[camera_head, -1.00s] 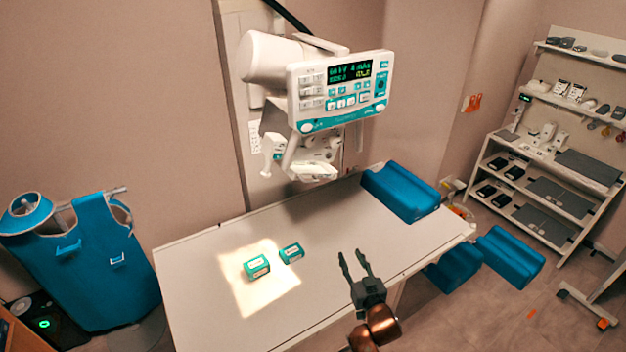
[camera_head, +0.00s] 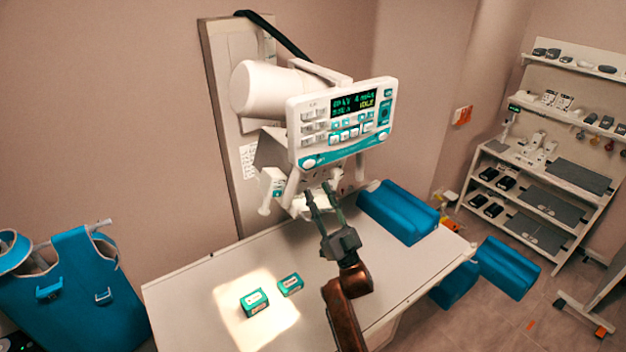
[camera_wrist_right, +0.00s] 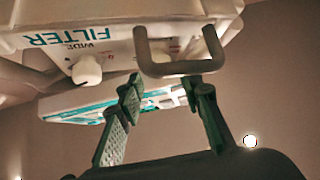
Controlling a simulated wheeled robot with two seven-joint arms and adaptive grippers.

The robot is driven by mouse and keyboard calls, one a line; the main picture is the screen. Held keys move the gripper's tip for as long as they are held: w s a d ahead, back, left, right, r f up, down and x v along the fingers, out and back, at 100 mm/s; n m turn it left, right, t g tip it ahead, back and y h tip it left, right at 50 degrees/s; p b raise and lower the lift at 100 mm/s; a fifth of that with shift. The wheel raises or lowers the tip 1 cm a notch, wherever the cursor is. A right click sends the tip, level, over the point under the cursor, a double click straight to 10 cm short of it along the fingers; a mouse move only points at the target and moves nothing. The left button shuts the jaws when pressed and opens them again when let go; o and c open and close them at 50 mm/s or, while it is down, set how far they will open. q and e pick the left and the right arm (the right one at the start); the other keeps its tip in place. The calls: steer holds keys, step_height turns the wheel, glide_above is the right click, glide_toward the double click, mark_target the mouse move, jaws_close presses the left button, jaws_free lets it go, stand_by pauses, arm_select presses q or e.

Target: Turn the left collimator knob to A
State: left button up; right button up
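The white collimator (camera_head: 270,153) hangs under the tube head above the table; its lower front is partly hidden behind my right gripper (camera_head: 320,190). In the right wrist view the collimator's underside (camera_wrist_right: 120,14) shows the words FILTER and WIDE, with a round white knob (camera_wrist_right: 87,70) under them. I cannot tell whether this is the left knob, and no letter A is readable. My right gripper also shows in the wrist view (camera_wrist_right: 164,87), its fingers apart with nothing between them, below a grey U-shaped handle (camera_wrist_right: 180,68). My left gripper is not in view.
The control panel (camera_head: 345,115) sits just above the gripper. Blue cushions (camera_head: 400,210) lie at the table's right end. A blue apron (camera_head: 75,290) hangs at left; shelves (camera_head: 540,205) stand at right.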

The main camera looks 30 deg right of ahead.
mark_target(314, 179)
steer(key=p+x, duration=0.1)
steer(key=x, duration=0.2)
steer(key=shift+w+r, duration=0.1)
steer(key=shift+r, duration=0.05)
steer(key=shift+w, duration=0.1)
steer(key=c, duration=0.9)
steer(key=shift+o, duration=0.2)
steer(key=shift+d+n+g+y+b, duration=0.15)
steer(key=shift+n+g+y+b, duration=0.4)
steer(key=shift+n+y, duration=1.55)
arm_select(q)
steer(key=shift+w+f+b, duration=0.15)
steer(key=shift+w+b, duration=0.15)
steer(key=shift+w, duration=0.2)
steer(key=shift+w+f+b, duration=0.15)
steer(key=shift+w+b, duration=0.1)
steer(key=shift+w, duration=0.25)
arm_select(e)
steer(key=shift+d+n+g+y, duration=0.1)
steer(key=shift+n+g+y, duration=0.35)
steer(key=shift+n+y, duration=1.25)
steer(key=o, duration=0.9)
steer(key=shift+c, duration=0.2)
